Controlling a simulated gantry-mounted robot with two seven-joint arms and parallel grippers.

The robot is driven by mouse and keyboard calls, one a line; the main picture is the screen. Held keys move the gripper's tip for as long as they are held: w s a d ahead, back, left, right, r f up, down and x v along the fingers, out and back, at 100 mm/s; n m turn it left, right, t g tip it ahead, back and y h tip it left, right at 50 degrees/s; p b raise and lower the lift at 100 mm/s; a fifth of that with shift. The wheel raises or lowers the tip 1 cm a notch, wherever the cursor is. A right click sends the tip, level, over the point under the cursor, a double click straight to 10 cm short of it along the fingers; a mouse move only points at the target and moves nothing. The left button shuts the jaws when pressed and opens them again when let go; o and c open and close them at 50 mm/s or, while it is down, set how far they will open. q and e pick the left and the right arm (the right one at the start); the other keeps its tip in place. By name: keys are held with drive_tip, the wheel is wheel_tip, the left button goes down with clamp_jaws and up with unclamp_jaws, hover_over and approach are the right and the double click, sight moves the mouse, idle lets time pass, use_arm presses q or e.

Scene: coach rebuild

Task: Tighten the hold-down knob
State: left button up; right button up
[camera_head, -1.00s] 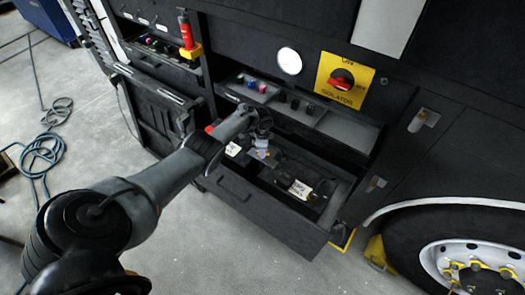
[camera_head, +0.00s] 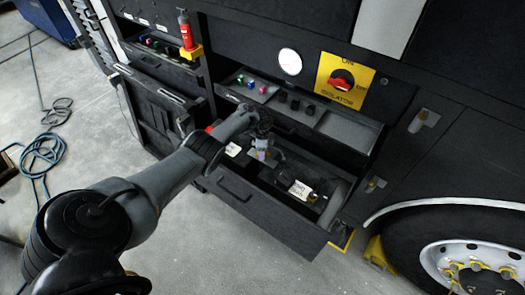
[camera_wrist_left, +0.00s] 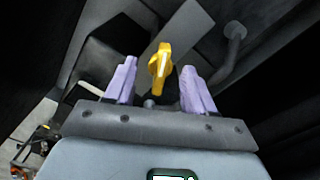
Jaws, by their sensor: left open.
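The yellow hold-down knob (camera_wrist_left: 160,58) shows in the left wrist view as a winged piece between my two pale purple fingers. My left gripper (camera_wrist_left: 156,88) is open, with one finger on each side of the knob and a visible gap on both sides. In the head view my left gripper (camera_head: 262,150) is over the left part of the open drawer (camera_head: 265,212). I cannot make out the knob there; the gripper and wrist cover that area. My right gripper is not in view.
A dark box with a white label (camera_head: 300,190) lies in the drawer. Above it is a shelf with several small knobs (camera_head: 294,102) and a yellow isolator plate (camera_head: 328,72) with a red switch. A wheel (camera_head: 470,262) stands at right. A hose (camera_head: 42,155) lies on the floor at left.

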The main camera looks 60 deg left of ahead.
use_arm(q)
wheel_tip(320, 180, up, 11)
drive_tip(key=p, duration=0.5)
drive_tip(key=shift+f, duration=0.2)
drive_tip(key=shift+s, duration=0.1)
